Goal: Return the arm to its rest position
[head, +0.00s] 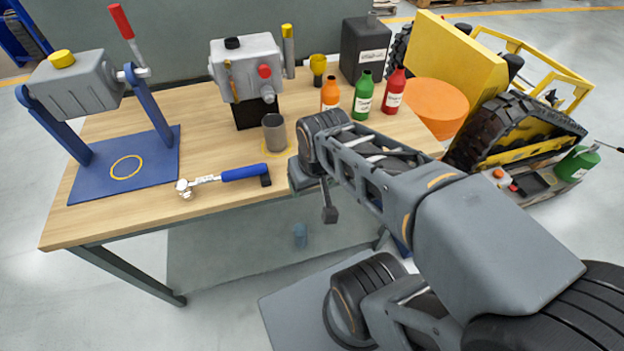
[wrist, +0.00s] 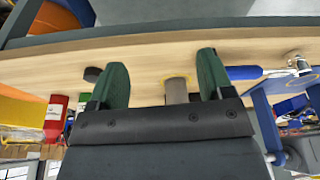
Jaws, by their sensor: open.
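My arm reaches from the lower right over the front edge of the workbench (head: 215,215). My gripper (head: 328,208) is at the bench's front edge, partly hidden by the arm. In the wrist view, the two green fingers of my gripper (wrist: 162,75) stand wide apart with nothing held between them. A grey cup (head: 274,134) stands on a yellow ring on the bench, beyond the gripper. The cup also shows between the fingers in the wrist view (wrist: 177,91), apart from them.
A blue-handled tool (head: 243,173) lies left of my gripper. A grey unit on a blue stand (head: 85,168) is at far left. A grey box with knobs (head: 246,68), several bottles (head: 362,95) and a black canister (head: 365,50) stand behind. A yellow tracked carrier (head: 520,125) is at right.

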